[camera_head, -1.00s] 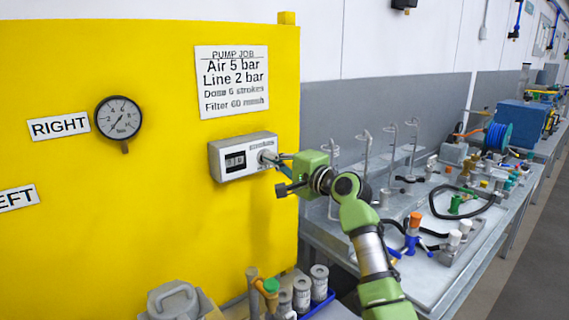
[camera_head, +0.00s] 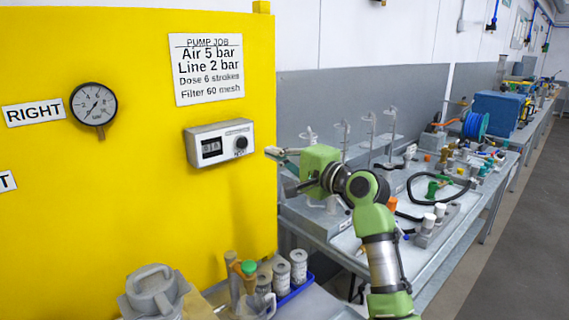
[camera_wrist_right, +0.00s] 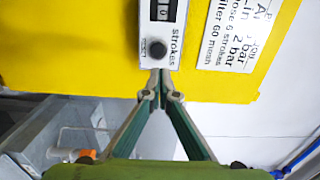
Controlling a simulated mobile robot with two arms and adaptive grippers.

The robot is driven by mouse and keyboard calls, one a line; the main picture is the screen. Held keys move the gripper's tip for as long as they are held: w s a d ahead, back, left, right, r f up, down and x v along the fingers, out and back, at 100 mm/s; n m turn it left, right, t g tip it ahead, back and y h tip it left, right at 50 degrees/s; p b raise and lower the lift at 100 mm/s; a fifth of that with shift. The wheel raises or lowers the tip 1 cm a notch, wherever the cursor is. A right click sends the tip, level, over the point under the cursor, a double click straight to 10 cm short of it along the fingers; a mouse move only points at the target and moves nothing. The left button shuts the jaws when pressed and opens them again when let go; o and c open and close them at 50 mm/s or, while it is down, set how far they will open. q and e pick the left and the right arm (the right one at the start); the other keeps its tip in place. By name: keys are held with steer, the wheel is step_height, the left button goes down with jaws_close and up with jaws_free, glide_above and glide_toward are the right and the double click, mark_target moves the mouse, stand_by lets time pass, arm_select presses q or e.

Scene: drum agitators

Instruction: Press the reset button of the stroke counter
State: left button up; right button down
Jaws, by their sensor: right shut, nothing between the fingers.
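The stroke counter (camera_head: 220,142) is a light grey box on the yellow panel, with a dark digit window at its left. Its round black reset button (camera_head: 241,143) sits at the right of the face and is uncovered. In the right wrist view the counter (camera_wrist_right: 174,32) shows its window and the black button (camera_wrist_right: 157,49). My right gripper (camera_head: 270,152) is shut and empty, a little to the right of the counter and apart from the button. In the wrist view its closed fingertips (camera_wrist_right: 160,88) point toward the button. My left gripper is not in view.
The yellow panel (camera_head: 120,220) carries a pressure gauge (camera_head: 93,104) and a job sign (camera_head: 208,68). Below stand a grey canister (camera_head: 152,290) and several small cylinders (camera_head: 281,273). A bench (camera_head: 335,228) with fittings and hoses runs off to the right.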

steer(key=shift+b+v, duration=0.35)
steer(key=shift+v, duration=1.3)
steer(key=shift+f, duration=0.15)
